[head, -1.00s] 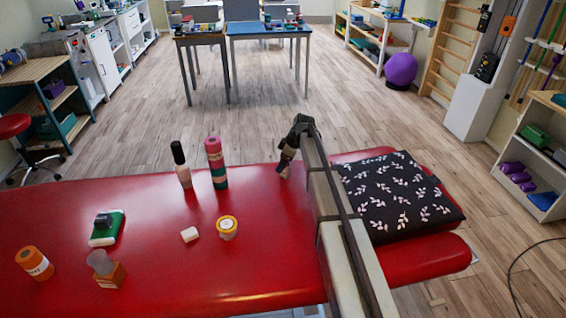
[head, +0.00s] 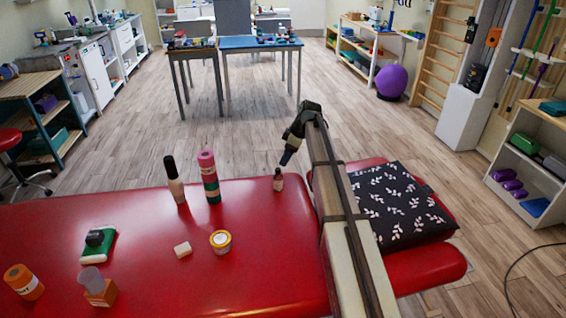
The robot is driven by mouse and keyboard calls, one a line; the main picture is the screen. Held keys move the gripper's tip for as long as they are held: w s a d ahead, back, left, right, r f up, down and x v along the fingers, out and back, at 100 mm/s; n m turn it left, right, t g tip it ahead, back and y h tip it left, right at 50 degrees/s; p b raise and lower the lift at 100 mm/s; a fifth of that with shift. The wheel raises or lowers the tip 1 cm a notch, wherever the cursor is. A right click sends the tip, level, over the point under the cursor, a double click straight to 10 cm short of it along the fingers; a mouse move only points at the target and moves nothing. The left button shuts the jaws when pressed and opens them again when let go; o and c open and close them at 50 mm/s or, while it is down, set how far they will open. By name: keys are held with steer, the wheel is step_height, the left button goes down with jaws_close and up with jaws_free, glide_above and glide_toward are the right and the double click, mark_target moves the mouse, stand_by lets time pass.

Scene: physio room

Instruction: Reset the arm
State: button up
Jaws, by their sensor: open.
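My gripper (head: 287,158) is at the end of my arm, above the far edge of the red treatment table (head: 270,250). It is open and empty, its tips pointing down and left. A small dark bottle with a pale label (head: 278,181) stands upright on the table just below and left of the gripper, apart from it. My arm crosses the table beside the dark leaf-patterned cushion (head: 395,205) and hides part of the table.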

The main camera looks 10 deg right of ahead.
steer(key=shift+d+r, duration=0.15)
steer(key=shift+r, duration=0.3)
